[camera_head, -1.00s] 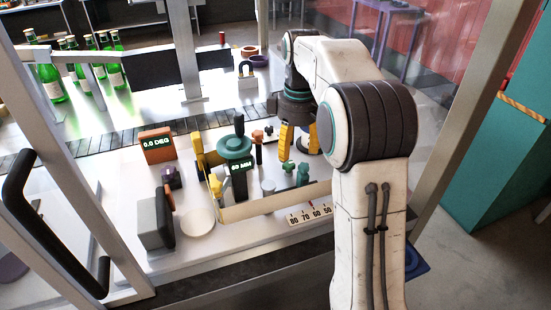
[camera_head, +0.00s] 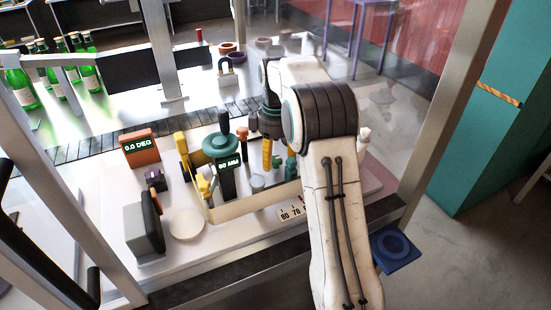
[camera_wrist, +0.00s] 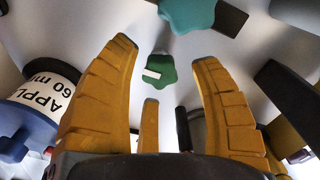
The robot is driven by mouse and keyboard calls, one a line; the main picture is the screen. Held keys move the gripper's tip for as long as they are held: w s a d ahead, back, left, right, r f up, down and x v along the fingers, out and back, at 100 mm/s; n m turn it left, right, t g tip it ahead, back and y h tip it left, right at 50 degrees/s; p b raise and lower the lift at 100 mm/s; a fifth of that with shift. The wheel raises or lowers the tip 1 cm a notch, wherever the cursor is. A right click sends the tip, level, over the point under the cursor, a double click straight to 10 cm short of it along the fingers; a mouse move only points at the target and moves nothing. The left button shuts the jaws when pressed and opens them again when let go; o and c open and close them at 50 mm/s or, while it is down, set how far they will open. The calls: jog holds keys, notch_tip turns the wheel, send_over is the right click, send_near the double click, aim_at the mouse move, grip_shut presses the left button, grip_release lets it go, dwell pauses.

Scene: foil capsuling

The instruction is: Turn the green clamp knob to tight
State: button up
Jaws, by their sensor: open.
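In the wrist view a dark green lobed knob (camera_wrist: 160,69) with a white mark lies between and beyond my finger tips, apart from them. A larger teal lobed knob (camera_wrist: 188,14) on a dark bar sits at the top edge. My gripper (camera_wrist: 165,62) is open and empty, its yellow fingers spread either side of the green knob. In the head view my gripper (camera_head: 267,152) points down over the bench fixture, partly hidden by my arm. A teal-green knob (camera_head: 291,168) stands just right of the visible finger; I cannot tell which knob it is.
A round teal wheel (camera_head: 220,145) and a "60 MM" display (camera_head: 227,165) stand left of my gripper. An orange box (camera_head: 139,148) reads 0.0 DEG. A blue-and-white "APPL... 60" container (camera_wrist: 45,95) is close at left in the wrist view. Green bottles (camera_head: 75,65) stand behind.

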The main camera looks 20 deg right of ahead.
jog(key=shift+f, duration=0.45)
grip_shut()
dwell(0.5)
